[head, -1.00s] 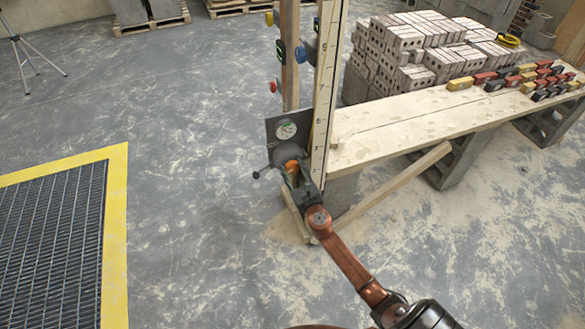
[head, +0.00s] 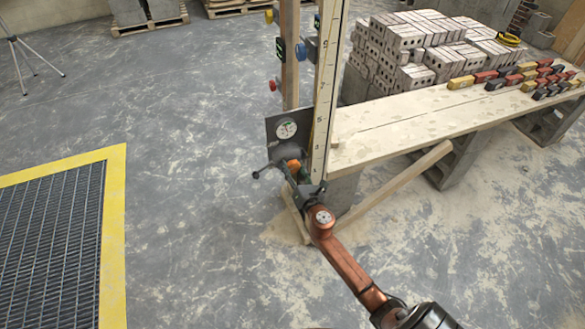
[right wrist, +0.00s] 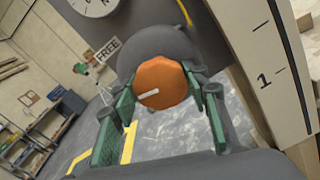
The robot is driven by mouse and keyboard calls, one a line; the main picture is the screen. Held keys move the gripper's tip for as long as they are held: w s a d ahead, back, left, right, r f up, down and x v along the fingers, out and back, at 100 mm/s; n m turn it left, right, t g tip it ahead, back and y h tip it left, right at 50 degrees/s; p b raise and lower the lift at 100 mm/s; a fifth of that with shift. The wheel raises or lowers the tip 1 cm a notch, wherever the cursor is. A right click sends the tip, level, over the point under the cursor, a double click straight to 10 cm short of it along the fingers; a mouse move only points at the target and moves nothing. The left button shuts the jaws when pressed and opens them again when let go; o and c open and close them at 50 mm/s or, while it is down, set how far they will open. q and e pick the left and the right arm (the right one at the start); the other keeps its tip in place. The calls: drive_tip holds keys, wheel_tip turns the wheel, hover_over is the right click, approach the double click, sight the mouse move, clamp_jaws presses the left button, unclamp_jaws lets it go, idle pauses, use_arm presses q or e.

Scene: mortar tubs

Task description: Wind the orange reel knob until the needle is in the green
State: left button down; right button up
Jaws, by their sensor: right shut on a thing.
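The orange reel knob (right wrist: 161,83) sits between the green finger pads of my right gripper (right wrist: 160,100) in the right wrist view. The gripper is shut on it, and a white mark on the knob points to the left. In the head view the knob (head: 293,164) shows partly behind my right gripper (head: 297,174). A round white gauge (head: 286,129) sits on a dark plate above the knob. Its needle is too small to read in the head view, and the wrist view cuts off the dial (right wrist: 95,5). My left gripper is not in view.
A tall marked board (head: 324,100) stands just right of the knob. A dark lever with a ball end (head: 256,174) sticks out to the left. A plank bench (head: 400,128) with bricks lies to the right. The floor to the left is clear up to a yellow-edged grate (head: 115,220).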

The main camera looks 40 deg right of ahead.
drive_tip(key=shift+m, duration=1.4)
drive_tip(key=shift+d, duration=0.1)
drive_tip(key=o, duration=1.2)
drive_tip(key=shift+c, duration=0.2)
drive_tip(key=v, duration=1.2)
